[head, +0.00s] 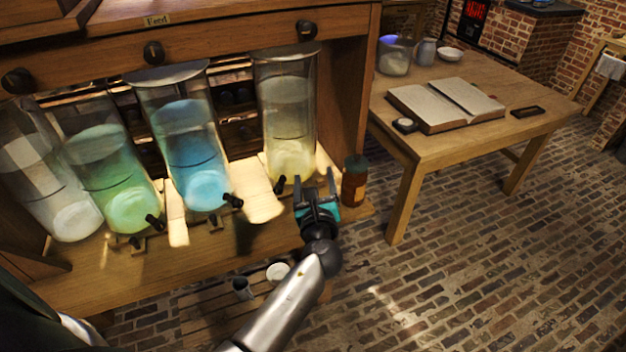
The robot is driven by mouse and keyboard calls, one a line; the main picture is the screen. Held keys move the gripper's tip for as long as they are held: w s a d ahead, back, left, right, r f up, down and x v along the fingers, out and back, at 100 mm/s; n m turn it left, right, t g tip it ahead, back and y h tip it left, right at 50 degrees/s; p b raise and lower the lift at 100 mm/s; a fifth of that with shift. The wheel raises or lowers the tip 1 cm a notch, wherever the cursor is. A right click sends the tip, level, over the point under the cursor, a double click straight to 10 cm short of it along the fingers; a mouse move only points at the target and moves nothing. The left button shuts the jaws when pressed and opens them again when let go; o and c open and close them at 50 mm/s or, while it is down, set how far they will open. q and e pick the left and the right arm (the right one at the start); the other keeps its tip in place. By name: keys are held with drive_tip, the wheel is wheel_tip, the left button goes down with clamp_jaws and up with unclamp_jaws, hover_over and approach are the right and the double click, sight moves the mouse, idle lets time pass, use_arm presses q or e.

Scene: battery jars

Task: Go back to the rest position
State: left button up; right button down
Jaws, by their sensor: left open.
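My left gripper (315,183) is at the front of the wooden cabinet shelf, on the end of my silver forearm. Its two dark fingers are spread apart, with teal parts at their base, and I see nothing held between them. It is just in front of and to the right of the jar of pale yellow liquid (288,125). A small brown bottle (354,185) stands close to its right; I cannot tell whether they touch. My right gripper is not in view.
Jars of blue (190,150), green (112,180) and clear liquid (75,215) stand on the shelf with dark taps in front. A wooden table (455,140) with an open book (445,103) stands at right. A cup (242,288) sits low down. Brick floor at lower right is clear.

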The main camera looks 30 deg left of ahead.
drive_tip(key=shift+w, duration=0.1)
use_arm(q)
drive_tip(key=s+d+f+n+g+h+b, duration=0.1)
drive_tip(key=s+d+f+n+g+h, duration=0.15)
drive_tip(key=s+f, duration=0.6)
drive_tip(key=s+d+f+n+g+h+b, duration=0.1)
drive_tip(key=s+f+n+g, duration=0.2)
drive_tip(key=f, duration=1)
drive_tip(key=s+d+f+n+g+h+b, duration=0.15)
drive_tip(key=s+f+n, duration=0.35)
drive_tip(key=f, duration=0.6)
drive_tip(key=s+f+n+g+h, duration=0.1)
drive_tip(key=s+f+n, duration=0.3)
drive_tip(key=s, duration=0.6)
drive_tip(key=s+f+n+g+h+b, duration=0.1)
drive_tip(key=s+f+n+g, duration=0.2)
drive_tip(key=s, duration=0.7)
drive_tip(key=s+f+n+g+h+b, duration=0.1)
drive_tip(key=s+f+n+g, duration=0.1)
drive_tip(key=s+f+n, duration=0.5)
drive_tip(key=s+f, duration=0.1)
drive_tip(key=s, duration=0.2)
drive_tip(key=shift+s+d+g, duration=0.2)
drive_tip(key=shift+d+g, duration=0.2)
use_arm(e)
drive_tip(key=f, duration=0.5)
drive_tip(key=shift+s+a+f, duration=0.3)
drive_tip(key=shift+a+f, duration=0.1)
